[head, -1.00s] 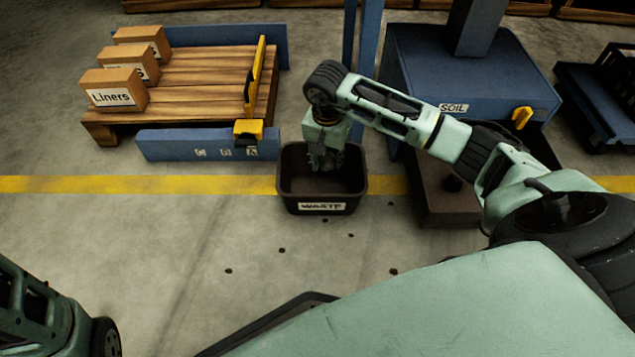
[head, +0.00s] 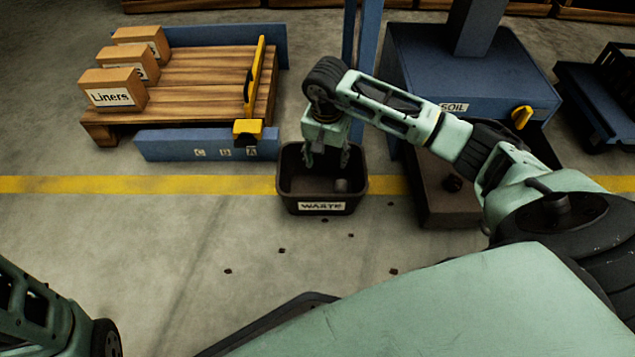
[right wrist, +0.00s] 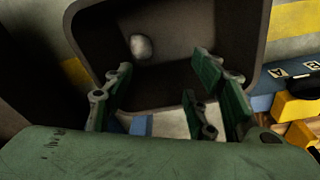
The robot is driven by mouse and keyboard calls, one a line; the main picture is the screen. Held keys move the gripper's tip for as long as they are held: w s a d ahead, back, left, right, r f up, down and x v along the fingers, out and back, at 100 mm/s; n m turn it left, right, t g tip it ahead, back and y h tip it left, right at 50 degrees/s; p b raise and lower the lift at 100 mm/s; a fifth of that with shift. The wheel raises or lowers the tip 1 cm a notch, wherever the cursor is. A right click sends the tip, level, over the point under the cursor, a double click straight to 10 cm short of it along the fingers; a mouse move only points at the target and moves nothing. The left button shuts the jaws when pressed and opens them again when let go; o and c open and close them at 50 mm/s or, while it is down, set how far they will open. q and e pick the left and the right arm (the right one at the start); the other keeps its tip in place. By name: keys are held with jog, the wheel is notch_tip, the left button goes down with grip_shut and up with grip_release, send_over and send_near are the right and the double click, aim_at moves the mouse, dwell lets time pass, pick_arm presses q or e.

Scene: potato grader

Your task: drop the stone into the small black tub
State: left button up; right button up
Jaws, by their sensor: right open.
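The small black tub (head: 290,186), labelled WASTE, stands on the floor across the yellow line. The grey stone (head: 341,185) lies inside the tub, towards its right side. In the right wrist view the pale stone (right wrist: 141,46) rests on the floor of the tub (right wrist: 200,30), apart from my fingers. My right gripper (head: 326,160) is open and empty, pointing down over the tub; its spread fingers (right wrist: 160,95) also show in the right wrist view. My left arm shows at the lower left of the head view, but its gripper is out of sight.
A wooden pallet (head: 200,80) with several boxes stands at the back left, behind a blue rail (head: 180,146). A blue machine marked SOIL (head: 430,60) with a brown bin (head: 445,205) stands right of the tub. Small dark crumbs dot the clear floor in front.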

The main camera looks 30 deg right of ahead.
notch_tip(320, 180, up, 11)
jog(key=a, duration=0.1)
jog(key=shift+s, duration=0.4)
